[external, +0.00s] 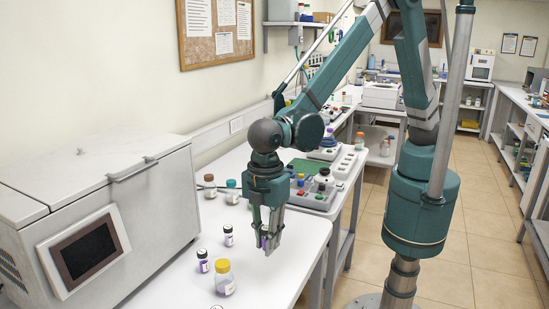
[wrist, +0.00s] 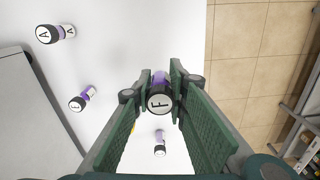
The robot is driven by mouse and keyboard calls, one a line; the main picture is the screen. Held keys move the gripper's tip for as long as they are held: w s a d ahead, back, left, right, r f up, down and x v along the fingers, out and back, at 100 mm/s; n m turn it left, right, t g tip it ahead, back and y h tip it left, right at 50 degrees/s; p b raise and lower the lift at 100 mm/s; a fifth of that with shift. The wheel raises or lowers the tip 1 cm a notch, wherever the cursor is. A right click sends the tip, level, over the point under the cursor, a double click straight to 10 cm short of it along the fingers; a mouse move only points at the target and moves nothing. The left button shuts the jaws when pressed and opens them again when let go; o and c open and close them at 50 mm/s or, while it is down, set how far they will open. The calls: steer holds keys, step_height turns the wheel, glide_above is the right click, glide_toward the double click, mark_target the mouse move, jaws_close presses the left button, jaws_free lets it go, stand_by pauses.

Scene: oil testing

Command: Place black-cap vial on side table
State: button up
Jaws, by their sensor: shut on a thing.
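My gripper (external: 268,243) points down above the right part of the white table (external: 180,285), near its right edge. In the wrist view my gripper (wrist: 160,98) is closed around a vial marked F (wrist: 160,102), with a dark-rimmed cap and purple contents. In the external view the fingers mostly hide this vial. The wrist view shows vials marked A (wrist: 48,33) and E (wrist: 80,102), and another small vial (wrist: 160,144) between the fingers' lower parts.
A yellow-capped jar (external: 224,280) stands near the front. A large white machine (external: 110,215) fills the left side. A tray with equipment (external: 315,196) lies behind my gripper. Tiled floor (wrist: 250,50) lies beyond the table's edge.

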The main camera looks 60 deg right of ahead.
mark_target(266, 228)
step_height(266, 228, up, 6)
steer(key=shift+f, duration=0.2)
steer(key=w+d+m, duration=0.9)
steer(key=w+d, duration=1.9)
steer(key=w, duration=0.4)
steer(key=w+d+m, duration=0.3)
steer(key=w+d, duration=0.2)
steer(key=d, duration=0.8)
steer(key=w+d+m+b, duration=0.1)
steer(key=w+d+m, duration=0.25)
steer(key=d, duration=0.95)
steer(key=w+d+m, duration=0.3)
steer(key=w+d, duration=0.2)
steer(key=d, duration=0.9)
steer(key=shift+w+a+f, duration=0.1)
steer(key=shift+a+f, duration=0.05)
steer(key=shift+f, duration=1.2)
steer(key=shift+w+a+f, duration=0.1)
steer(key=shift+f, duration=1.2)
